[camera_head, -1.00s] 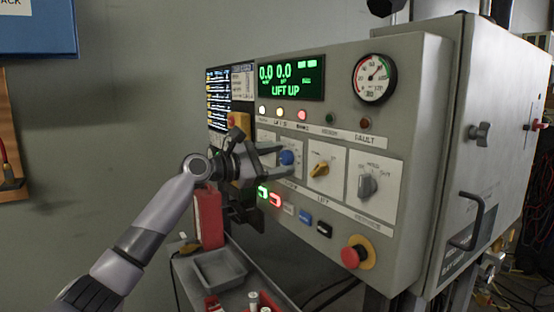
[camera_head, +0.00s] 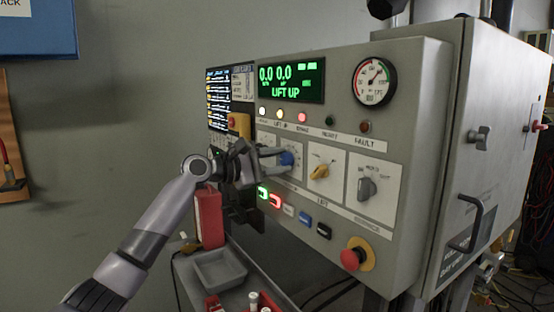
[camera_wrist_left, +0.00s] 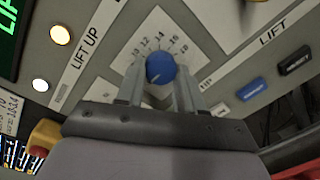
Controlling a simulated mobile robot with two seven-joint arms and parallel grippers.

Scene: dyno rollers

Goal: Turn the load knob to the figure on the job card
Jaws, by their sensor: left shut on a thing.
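The blue load knob (camera_head: 287,158) sits on a white numbered dial plate (camera_head: 296,145) on the grey console. My left gripper (camera_head: 277,160) reaches it from the left and is shut on it. In the left wrist view the blue knob (camera_wrist_left: 160,68) lies between the tips of my two fingers (camera_wrist_left: 158,85). Figures such as 12, 14, 16 and 18 show around it; a pale mark is on its lower left face, but the exact setting is unclear. A small printed card (camera_head: 243,80) beside the screen is too small to read. My right gripper is out of view.
A yellow knob (camera_head: 320,172) and a grey knob (camera_head: 367,188) sit right of the blue one. Below are push buttons (camera_head: 305,217) and a red emergency stop (camera_head: 351,259). The green display (camera_head: 291,79) reads LIFT UP. A grey tray (camera_head: 220,269) stands below my arm.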

